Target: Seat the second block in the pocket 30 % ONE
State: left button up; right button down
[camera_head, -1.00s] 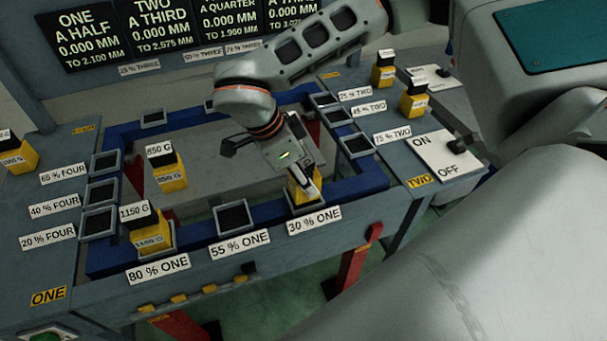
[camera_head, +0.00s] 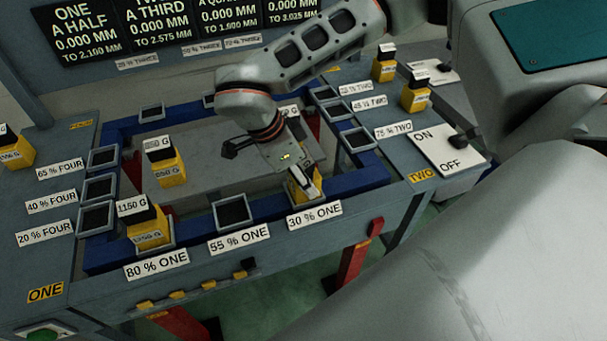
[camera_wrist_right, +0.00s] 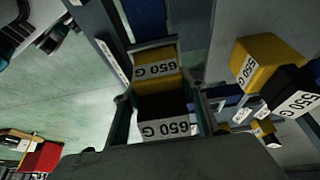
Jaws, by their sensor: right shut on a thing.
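My right gripper (camera_head: 306,182) is shut on a yellow block with a black top (camera_head: 299,193), at the pocket 30 % ONE (camera_head: 318,206) on the blue frame. In the right wrist view this block (camera_wrist_right: 156,66) reads 650 G and sits between the two fingers. The fingers hide part of it, and I cannot tell whether its base is fully down in the pocket. A yellow 1150 G block (camera_head: 148,232) stands in the pocket 80 % ONE. The pocket 55 % ONE (camera_head: 232,212) is empty. My left gripper is out of view.
Empty pockets line the FOUR side (camera_head: 98,187). Several blocks stand on the side tables, near an ON/OFF switch (camera_head: 447,146).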

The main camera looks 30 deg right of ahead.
jog(key=c, duration=1.1)
grip_release()
jog(key=v, duration=1.2)
jog(key=shift+a, duration=0.1)
jog(key=shift+f, duration=0.1)
